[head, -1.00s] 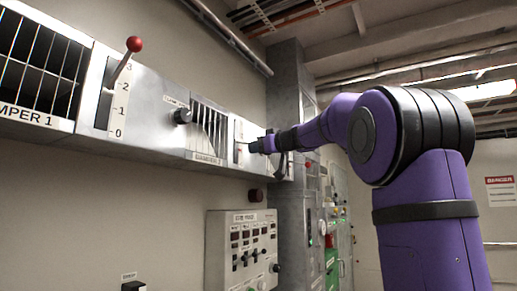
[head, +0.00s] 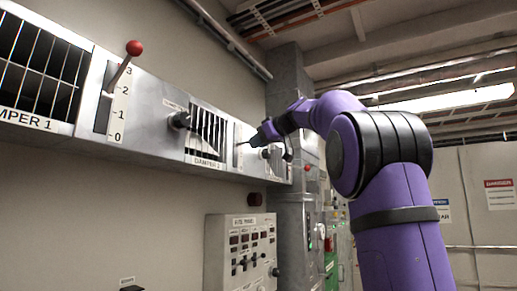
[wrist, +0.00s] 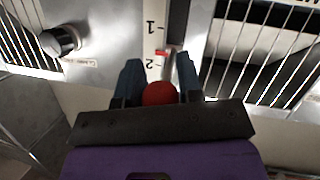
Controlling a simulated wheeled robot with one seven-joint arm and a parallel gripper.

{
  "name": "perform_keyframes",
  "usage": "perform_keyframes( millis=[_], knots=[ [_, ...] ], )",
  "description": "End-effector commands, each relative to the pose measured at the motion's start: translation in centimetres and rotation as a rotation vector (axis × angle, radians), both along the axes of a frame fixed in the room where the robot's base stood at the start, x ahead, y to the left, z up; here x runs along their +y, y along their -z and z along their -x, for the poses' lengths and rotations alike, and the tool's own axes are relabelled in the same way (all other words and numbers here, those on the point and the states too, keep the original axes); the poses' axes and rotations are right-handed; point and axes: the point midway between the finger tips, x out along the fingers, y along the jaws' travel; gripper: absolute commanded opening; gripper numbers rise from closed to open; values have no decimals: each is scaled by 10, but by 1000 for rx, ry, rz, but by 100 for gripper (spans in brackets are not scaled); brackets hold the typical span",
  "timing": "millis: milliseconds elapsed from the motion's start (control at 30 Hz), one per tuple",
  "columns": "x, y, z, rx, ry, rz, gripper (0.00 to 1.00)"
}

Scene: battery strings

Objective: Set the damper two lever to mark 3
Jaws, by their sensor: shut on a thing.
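The damper two lever's red ball knob (wrist: 160,93) sits between my fingers in the wrist view. My gripper (wrist: 158,82) is shut on it. The lever's rod runs from the ball toward the slot beside a white scale (wrist: 153,35), with marks 1 and 2 readable. A small red pointer (wrist: 165,53) shows between marks 1 and 2, closer to 2. Mark 3 is hidden behind the gripper. In the head view my gripper (head: 257,139) is at the panel just right of the damper 2 grille (head: 207,130); the ball cannot be made out there.
The damper 1 lever (head: 134,48) has a red ball, with its scale (head: 119,105) below. A control box (head: 241,250) hangs below.

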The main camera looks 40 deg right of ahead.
Motion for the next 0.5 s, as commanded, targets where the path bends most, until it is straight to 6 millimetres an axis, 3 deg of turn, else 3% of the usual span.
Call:
perform_keyframes(
  millis=[100, 500],
  knots=[
    [-1, -10, -2, 76, 3, 38, 0],
    [2, -44, -7, 64, 2, 31, 0]
  ],
)
